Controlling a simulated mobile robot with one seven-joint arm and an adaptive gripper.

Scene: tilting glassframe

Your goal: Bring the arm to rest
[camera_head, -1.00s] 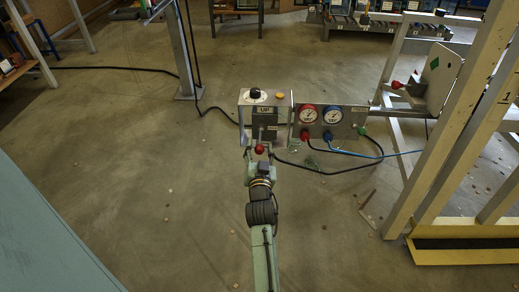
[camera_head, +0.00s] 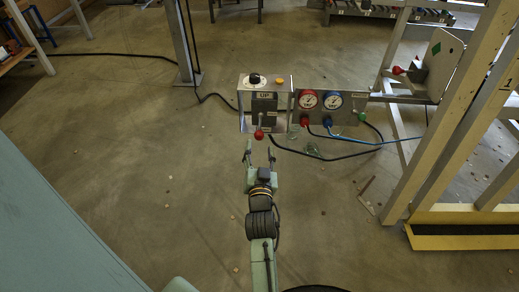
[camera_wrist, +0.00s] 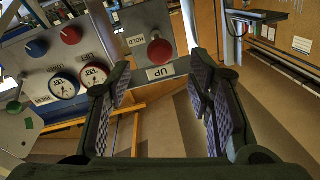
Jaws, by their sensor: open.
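The control box (camera_head: 264,104) has a lever with a red knob (camera_head: 258,134) hanging at its lower front. In the wrist view the red knob (camera_wrist: 160,52) shows ahead of the fingers, between labels reading HOLD and UP. My gripper (camera_head: 260,157) is open and empty, just below and in front of the knob, with a gap between them. In the wrist view my gripper's two padded fingers (camera_wrist: 162,105) stand well apart with nothing between them. My arm (camera_head: 260,222) stretches forward over the floor.
A gauge panel (camera_head: 345,100) with red and blue dials and hoses stands right of the box. A pale frame (camera_head: 440,130) with a tilted plate (camera_head: 443,65) rises on the right. A grey post (camera_head: 182,40) stands behind left. The floor left of my arm is clear.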

